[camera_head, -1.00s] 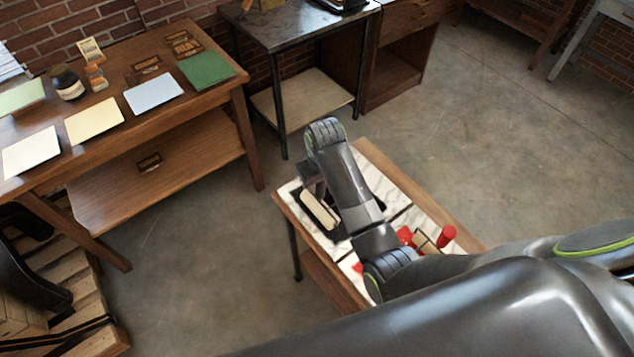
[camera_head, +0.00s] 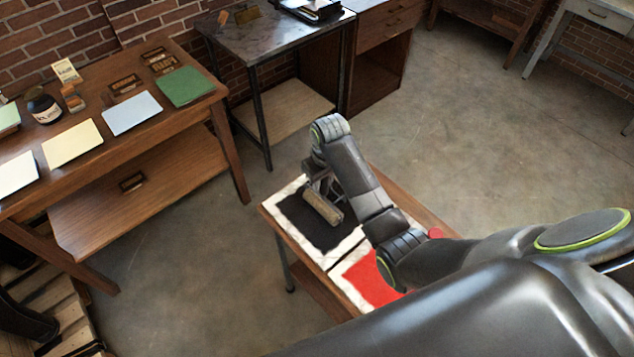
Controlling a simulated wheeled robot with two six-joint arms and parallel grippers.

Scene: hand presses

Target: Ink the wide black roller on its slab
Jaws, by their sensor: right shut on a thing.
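The wide roller (camera_head: 322,208), a tan-grey cylinder, is over the black ink patch (camera_head: 297,217) on the left white slab (camera_head: 269,205). Whether it touches the ink cannot be told for sure. My right gripper (camera_head: 321,187) is shut on the roller's handle, at the roller's upper side. The handle and fingertips are mostly hidden by my wrist. My left gripper is not in view.
A second slab with red ink (camera_head: 370,281) lies beside the black one, partly covered by my right arm. A red handle end (camera_head: 435,233) shows behind the arm. A wooden table (camera_head: 190,121) with paper sheets stands left. Open floor lies between.

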